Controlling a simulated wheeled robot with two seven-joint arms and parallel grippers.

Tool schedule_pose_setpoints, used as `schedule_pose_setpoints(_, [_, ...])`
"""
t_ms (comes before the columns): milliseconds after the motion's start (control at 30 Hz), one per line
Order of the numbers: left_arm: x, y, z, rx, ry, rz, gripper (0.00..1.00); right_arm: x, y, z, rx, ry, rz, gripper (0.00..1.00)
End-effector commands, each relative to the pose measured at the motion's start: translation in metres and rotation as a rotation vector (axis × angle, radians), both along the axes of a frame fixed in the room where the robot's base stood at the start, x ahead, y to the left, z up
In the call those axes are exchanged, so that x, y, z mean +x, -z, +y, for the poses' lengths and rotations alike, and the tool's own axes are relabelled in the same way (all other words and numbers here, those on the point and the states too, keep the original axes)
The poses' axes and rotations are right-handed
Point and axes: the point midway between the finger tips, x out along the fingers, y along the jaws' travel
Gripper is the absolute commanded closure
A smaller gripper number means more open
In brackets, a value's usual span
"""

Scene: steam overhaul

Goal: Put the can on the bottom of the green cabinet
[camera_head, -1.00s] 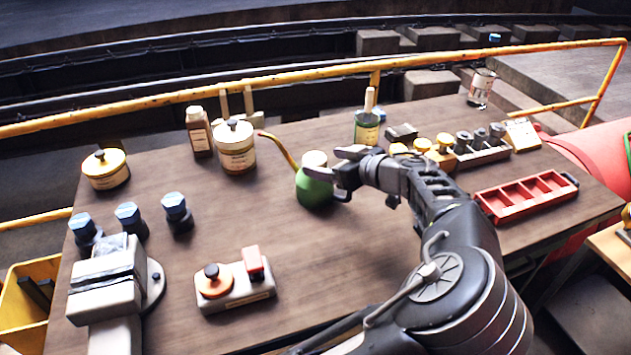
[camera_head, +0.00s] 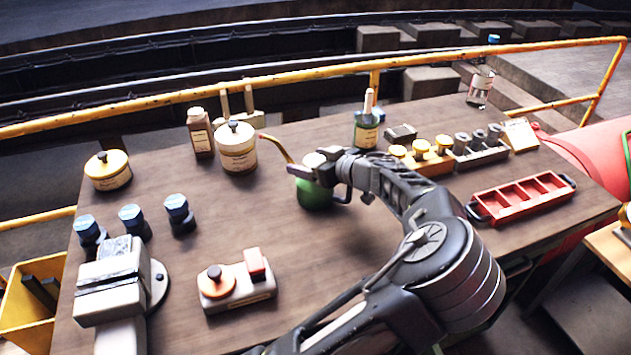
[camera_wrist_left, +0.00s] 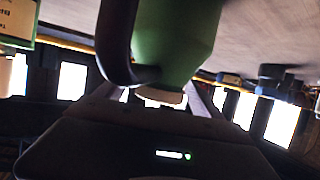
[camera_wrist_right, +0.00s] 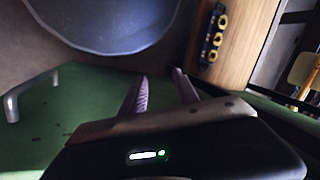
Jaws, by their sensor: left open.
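The green can (camera_head: 313,196), with a pale cap and a long thin brass-coloured spout, stands upright on the wooden workbench. My left gripper (camera_head: 325,174) is open at the can, its fingers partly covering the can's upper part. In the left wrist view, the can (camera_wrist_left: 176,45) fills the space ahead of the open fingers (camera_wrist_left: 153,92), with a dark curved piece beside it. My right gripper (camera_wrist_right: 160,78) shows only in the right wrist view, its fingers apart and empty, above a green surface (camera_wrist_right: 70,110) with a metal handle, possibly the green cabinet.
On the workbench (camera_head: 210,285) stand a brown bottle (camera_head: 200,133), a cream tin (camera_head: 236,148), a green bottle (camera_head: 366,130) and a red tray (camera_head: 522,198). A vise (camera_head: 112,285) is at front left. A yellow rail (camera_head: 300,75) runs behind.

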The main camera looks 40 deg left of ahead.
Motion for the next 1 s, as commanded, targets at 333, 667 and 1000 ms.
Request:
schedule_pose_setpoints(333, [0.0028,0.0052,0.0095,-0.001,0.001,-0.001,0.22,-0.0007,-0.0022,-0.0004,-0.002,0.001,0.002,0.64])
schedule_pose_setpoints(667, [0.0026,0.0049,0.0095,-0.001,0.001,-0.001,0.22,-0.0008,-0.0022,-0.0003,-0.002,0.0,0.003,0.64])
schedule_pose_setpoints(1000, [0.0026,0.0049,0.0095,-0.001,0.001,-0.001,0.46,-0.0008,-0.0022,-0.0003,-0.001,0.0,0.002,0.64])
